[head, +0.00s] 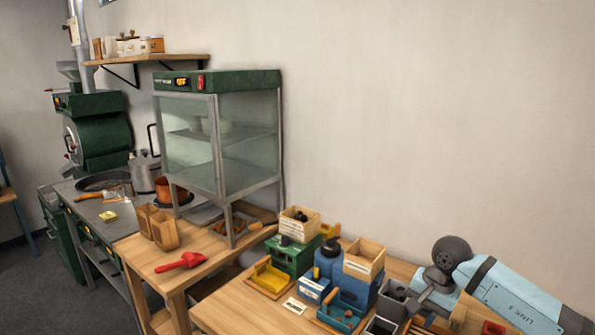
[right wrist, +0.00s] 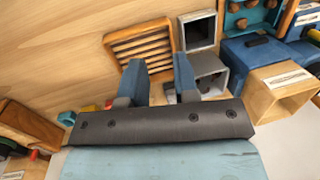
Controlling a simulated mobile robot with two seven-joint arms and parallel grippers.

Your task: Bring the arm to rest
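My right arm comes in from the right edge in the head view, over the front right of the wooden table (head: 235,307). My right gripper (head: 413,304) is low over the crowded right end of that table, partly hidden among the boxes. In the right wrist view its two blue-grey fingers (right wrist: 160,66) stand apart with nothing held between them. A slatted wooden tray (right wrist: 142,45) and grey open boxes (right wrist: 207,72) lie just beyond the fingertips. Whether the fingers touch anything I cannot tell. My left gripper is not in view.
A green machine (head: 294,256), a blue machine (head: 330,268) and a wooden box (head: 364,260) crowd the table. The wall above the table is bare.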

